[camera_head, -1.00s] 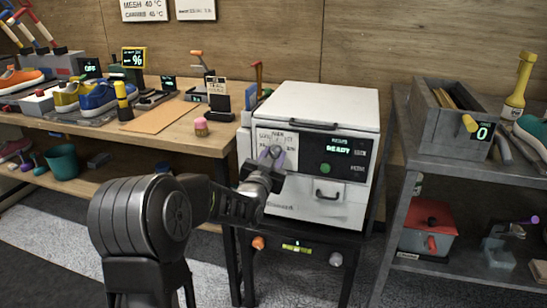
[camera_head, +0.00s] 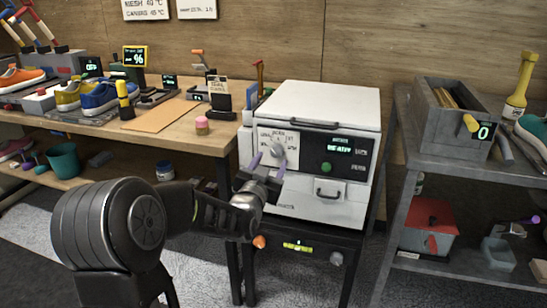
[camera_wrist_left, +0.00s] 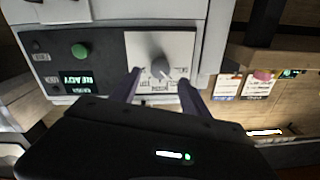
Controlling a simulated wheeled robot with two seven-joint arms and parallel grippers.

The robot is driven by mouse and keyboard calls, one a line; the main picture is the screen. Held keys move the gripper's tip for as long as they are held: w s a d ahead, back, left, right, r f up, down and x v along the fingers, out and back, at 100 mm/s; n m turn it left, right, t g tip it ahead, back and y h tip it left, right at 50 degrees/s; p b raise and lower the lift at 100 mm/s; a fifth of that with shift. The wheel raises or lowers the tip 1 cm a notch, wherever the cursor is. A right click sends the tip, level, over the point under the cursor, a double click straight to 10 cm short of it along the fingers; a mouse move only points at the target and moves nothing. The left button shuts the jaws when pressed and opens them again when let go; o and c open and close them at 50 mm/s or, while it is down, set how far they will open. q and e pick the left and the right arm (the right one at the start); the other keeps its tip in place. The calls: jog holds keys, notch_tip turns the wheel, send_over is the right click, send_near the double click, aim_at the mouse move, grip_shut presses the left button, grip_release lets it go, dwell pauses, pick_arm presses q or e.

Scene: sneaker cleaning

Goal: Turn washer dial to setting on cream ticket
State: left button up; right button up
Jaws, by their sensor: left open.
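The white washer (camera_head: 325,108) stands on a dark stand, its display (camera_head: 340,148) reading READY. Its grey dial (camera_head: 277,150) sits on a pale printed panel at the front left. The dial also shows in the left wrist view (camera_wrist_left: 161,69); its exact setting is too small to read. My left gripper (camera_head: 268,163) is open, its two purple fingers pointing at the panel. In the left wrist view the fingers (camera_wrist_left: 160,84) are spread just short of the dial, not gripping it. A cream ticket (camera_head: 218,86) stands in a black holder on the bench; its small print is unreadable.
A green button (camera_head: 325,168) and a drawer handle (camera_head: 328,192) are on the washer front. A grey shelf (camera_head: 440,166) stands close on the right. Open floor lies in front.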

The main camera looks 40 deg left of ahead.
pick_arm(q)
jog(key=v, duration=0.3)
jog(key=shift+s, duration=0.15)
dwell(0.4)
